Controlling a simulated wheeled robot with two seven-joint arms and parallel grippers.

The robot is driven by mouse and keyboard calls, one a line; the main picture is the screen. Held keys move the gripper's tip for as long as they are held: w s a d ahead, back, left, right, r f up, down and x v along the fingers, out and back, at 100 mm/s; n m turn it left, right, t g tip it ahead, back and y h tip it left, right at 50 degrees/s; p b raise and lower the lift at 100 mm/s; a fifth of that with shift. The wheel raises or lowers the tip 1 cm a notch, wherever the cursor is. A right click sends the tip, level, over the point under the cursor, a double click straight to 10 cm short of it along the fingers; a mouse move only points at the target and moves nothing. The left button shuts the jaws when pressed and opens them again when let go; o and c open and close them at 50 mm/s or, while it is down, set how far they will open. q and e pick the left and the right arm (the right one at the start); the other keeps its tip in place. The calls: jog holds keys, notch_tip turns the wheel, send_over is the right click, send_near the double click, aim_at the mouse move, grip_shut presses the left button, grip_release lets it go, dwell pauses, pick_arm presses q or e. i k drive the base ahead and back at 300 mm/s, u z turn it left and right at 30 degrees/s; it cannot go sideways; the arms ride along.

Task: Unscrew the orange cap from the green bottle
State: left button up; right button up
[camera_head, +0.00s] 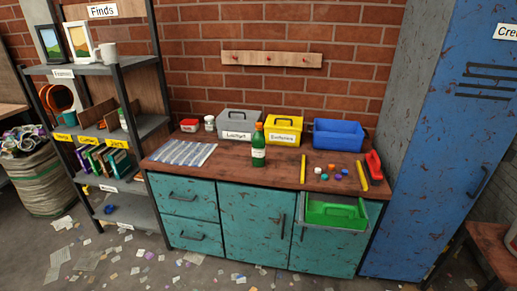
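The green bottle (258,153) stands upright on the brown wooden top of the teal cabinet, near the middle of the picture. It has a pale label on its front. The orange cap (259,126) sits on top of the bottle's neck. Neither my left nor my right gripper shows in this view.
Behind the bottle stand a grey box (238,122), a yellow box (283,130) and a blue bin (338,135). A striped sheet (183,153) lies left. Several small coloured caps (325,177) lie right, between two yellow strips. A green caddy (336,213) sits in an open drawer.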

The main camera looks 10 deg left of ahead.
aim_at(258, 138)
jog(key=u, duration=2.1)
jog(key=i, duration=2.65)
jog(key=z, duration=3.3)
